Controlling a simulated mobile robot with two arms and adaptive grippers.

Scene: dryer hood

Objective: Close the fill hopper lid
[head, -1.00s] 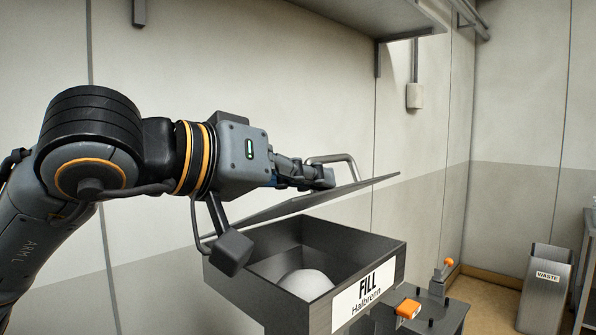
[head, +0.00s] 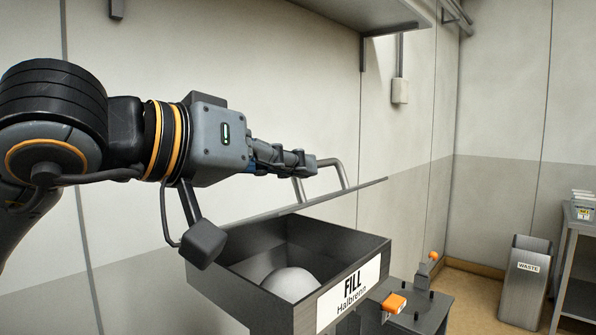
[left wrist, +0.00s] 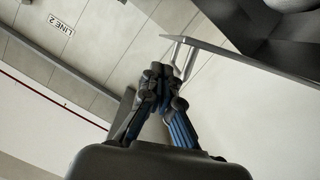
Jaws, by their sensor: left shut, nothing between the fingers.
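The fill hopper (head: 255,307) is an open dark grey box with a white "FILL" label and a pale rounded mass inside. Its lid (head: 352,188) is tilted above the box, seen nearly edge-on, with a bar handle (head: 346,172) on its upper side. The lid (left wrist: 245,60) and handle (left wrist: 181,48) also show in the left wrist view. My left gripper (head: 308,164) is shut and empty, above the lid with its tips close to the handle. I cannot tell whether they touch. In the left wrist view the fingertips (left wrist: 163,82) are beside the handle.
A shelf (head: 370,12) overhangs at the top. An orange part (head: 394,303) and an orange-topped lever (head: 430,260) are right of the hopper. A waste bin (head: 528,280) and a rack (head: 568,255) stand further right. Floor shows between hopper and bin.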

